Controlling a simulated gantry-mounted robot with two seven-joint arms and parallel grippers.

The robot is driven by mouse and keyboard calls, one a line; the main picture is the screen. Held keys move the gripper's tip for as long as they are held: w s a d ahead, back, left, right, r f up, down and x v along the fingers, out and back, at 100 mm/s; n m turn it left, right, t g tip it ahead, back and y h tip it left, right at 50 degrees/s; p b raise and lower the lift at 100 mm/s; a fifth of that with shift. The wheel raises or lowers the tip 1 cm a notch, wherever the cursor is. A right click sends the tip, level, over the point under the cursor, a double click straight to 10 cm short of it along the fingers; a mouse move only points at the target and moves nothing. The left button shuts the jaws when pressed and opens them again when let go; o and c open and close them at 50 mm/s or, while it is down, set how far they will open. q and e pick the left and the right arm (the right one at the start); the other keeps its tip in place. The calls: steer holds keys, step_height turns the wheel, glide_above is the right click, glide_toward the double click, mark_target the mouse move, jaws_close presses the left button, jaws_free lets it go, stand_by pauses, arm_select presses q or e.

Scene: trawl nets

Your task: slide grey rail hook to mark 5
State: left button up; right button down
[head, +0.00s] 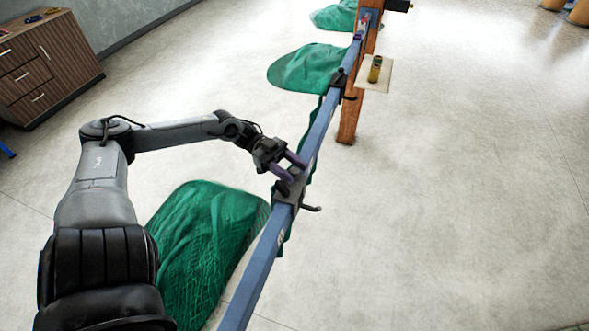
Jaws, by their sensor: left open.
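A grey rail hook (289,189) sits on the long blue rail (262,265), with a dark prong sticking out on the right side. My left gripper (297,171) is open, its two purple fingers reaching the rail at the near hook's upper end. I cannot tell whether the fingers touch the hook. A darker hook (338,81) sits farther up the rail. Small pale marks show on the rail, one just below the near hook (281,238); their numbers are too small to read. My right gripper is not in view.
Green netting (205,250) lies left of the rail, with another green net (305,68) farther back. A wooden post (350,118) supports the rail. A small board (377,84) with a yellow-green item stands beside it. A wooden cabinet (45,62) stands far left. The floor at right is clear.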

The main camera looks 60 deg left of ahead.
arm_select(q)
steer(key=shift+w+d, duration=0.2)
steer(key=shift+d, duration=0.3)
jaws_close()
